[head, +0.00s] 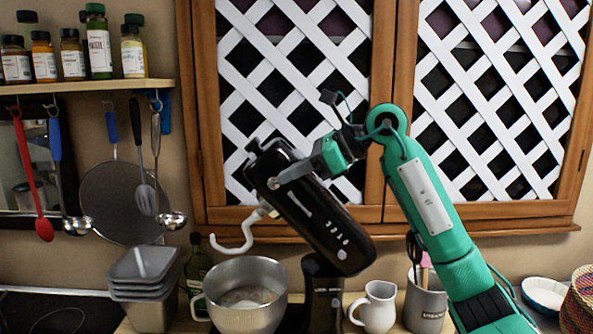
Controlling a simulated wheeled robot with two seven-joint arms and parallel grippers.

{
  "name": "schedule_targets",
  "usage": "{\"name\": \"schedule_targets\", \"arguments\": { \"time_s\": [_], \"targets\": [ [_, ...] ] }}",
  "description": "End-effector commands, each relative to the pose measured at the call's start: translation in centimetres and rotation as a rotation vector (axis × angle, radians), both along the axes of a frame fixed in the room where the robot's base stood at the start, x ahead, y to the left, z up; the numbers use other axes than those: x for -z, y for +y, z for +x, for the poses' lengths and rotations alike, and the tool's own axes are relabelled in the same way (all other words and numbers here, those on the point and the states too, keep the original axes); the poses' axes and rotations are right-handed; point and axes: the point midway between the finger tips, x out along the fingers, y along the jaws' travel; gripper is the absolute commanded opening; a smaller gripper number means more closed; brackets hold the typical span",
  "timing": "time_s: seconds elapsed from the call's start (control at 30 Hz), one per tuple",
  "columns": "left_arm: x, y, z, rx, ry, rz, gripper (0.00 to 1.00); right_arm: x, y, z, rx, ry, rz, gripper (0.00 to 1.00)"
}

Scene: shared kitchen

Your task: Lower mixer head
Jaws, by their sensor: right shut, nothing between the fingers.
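The stand mixer's black head (318,215) is tilted up, its front end raised to the upper left. A pale dough hook (236,242) hangs from that end. The metal mixing bowl (247,312) stands below with something pale inside. My right gripper (278,182) reaches in from the right, over the upper part of the head. Its fingers are shut and empty, close to the raised end; I cannot tell whether they touch it. The gripper hides part of the head's upper side. My left gripper is out of view.
A white jug (375,308) and a grey crock (425,303) stand right of the mixer. Stacked grey tins (146,287) and a bottle (198,268) stand left of the bowl. A lattice-door cabinet (300,60) is behind; utensils hang at left.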

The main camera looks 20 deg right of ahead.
Motion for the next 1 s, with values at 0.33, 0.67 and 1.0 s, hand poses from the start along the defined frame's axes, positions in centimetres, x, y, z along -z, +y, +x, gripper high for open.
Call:
{"name": "schedule_targets", "arguments": {
  "time_s": [0.33,0.67,1.0],
  "targets": [
    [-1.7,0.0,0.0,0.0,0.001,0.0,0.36,2.6,5.4,1.5,-0.004,0.06,-0.212,0.0],
    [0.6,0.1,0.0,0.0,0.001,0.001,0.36,9.1,11.3,3.2,-0.002,0.102,-0.347,0.0],
    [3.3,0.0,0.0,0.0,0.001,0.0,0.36,14.3,14.7,4.2,-0.003,0.136,-0.477,0.0]
  ]
}}
